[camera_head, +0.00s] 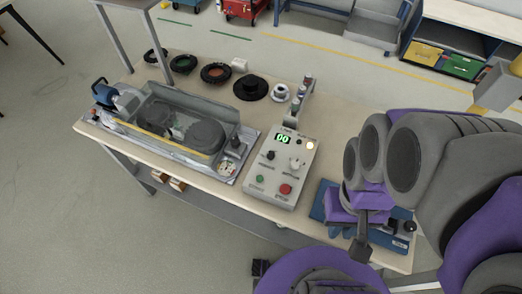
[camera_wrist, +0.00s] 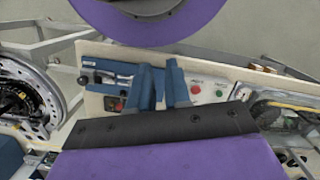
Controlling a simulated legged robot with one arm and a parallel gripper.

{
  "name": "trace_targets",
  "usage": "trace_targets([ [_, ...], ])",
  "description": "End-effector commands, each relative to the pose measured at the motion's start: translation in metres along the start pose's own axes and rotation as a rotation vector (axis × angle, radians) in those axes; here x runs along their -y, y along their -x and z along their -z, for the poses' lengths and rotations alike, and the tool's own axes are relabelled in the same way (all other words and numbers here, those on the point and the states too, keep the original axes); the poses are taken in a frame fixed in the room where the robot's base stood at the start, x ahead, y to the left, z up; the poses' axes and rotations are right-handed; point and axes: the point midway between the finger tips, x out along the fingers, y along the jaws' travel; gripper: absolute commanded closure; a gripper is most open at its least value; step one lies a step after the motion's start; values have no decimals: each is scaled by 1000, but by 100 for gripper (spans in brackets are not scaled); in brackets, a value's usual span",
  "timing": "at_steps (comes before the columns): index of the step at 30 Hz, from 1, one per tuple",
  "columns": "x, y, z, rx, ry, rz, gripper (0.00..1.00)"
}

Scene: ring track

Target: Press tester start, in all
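The tester is a light grey control box (camera_head: 283,165) near the front edge of the workbench in the head view. Its green display reads 00. A green button (camera_head: 259,178) sits at its lower left and a red button (camera_head: 285,189) at its lower right. A small lamp at its upper right glows. In the wrist view the red button (camera_wrist: 195,89) and green button (camera_wrist: 219,92) show to the right of my gripper (camera_wrist: 161,72). The two blue fingers are apart, with nothing seen between them. My gripper is right of the tester in the head view, its fingertips not clearly seen there.
A motor fixture (camera_head: 190,105) fills the bench left of the tester. Several round parts, including a black disc (camera_head: 251,88), stand behind it. A blue tray (camera_head: 400,243) lies at the bench's right end, under my arm. Shelves (camera_head: 445,45) stand at the back right.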

Motion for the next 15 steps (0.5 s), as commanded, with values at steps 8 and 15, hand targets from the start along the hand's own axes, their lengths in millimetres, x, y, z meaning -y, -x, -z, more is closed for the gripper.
trace_targets([
  [8,0,0,0,0,0,0,100],
  [15,0,0,0,0,0,0,100],
])
